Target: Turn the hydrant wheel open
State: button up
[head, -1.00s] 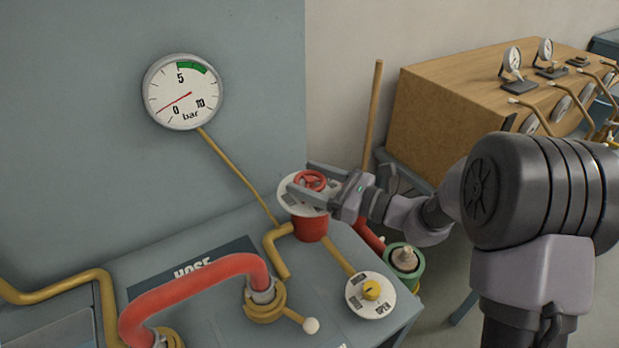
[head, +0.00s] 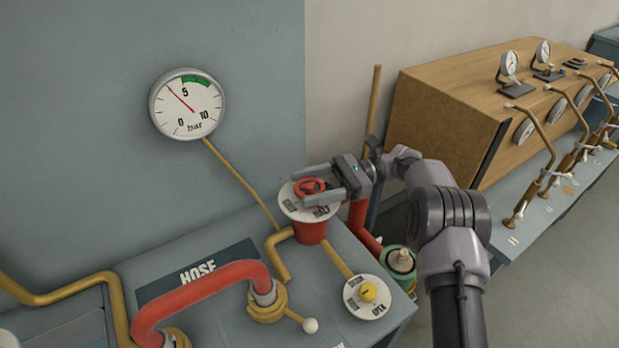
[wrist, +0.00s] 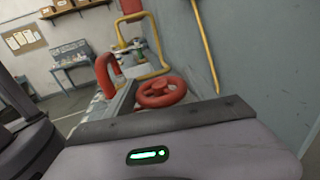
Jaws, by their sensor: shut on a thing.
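The red hydrant wheel (head: 309,188) sits on top of the red hydrant body (head: 311,232), above a round white labelled plate (head: 289,207). My gripper (head: 318,187) comes from the right and is shut on the wheel, its fingers on either side of it. In the wrist view the wheel (wrist: 160,92) shows beyond the dark edge of my gripper, and the fingertips are hidden there. The pressure gauge (head: 188,104) on the grey wall has its red needle pointing up and left, a little short of 5 bar.
A red hose (head: 205,285) arches over the grey bench at front left. A round dial with a yellow knob (head: 368,292) lies right of a white-tipped lever (head: 309,325). A wooden box (head: 445,115) and brass pipes stand behind my arm at right.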

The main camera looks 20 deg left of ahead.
jog(key=shift+n+g+h+p, duration=0.7)
jog(key=shift+g+p, duration=0.1)
jog(key=shift+p, duration=0.05)
jog(key=o, duration=1.4)
jog(key=shift+s+a+r, duration=0.1)
jog(key=shift+s+a, duration=0.05)
jog(key=shift+d, duration=0.2)
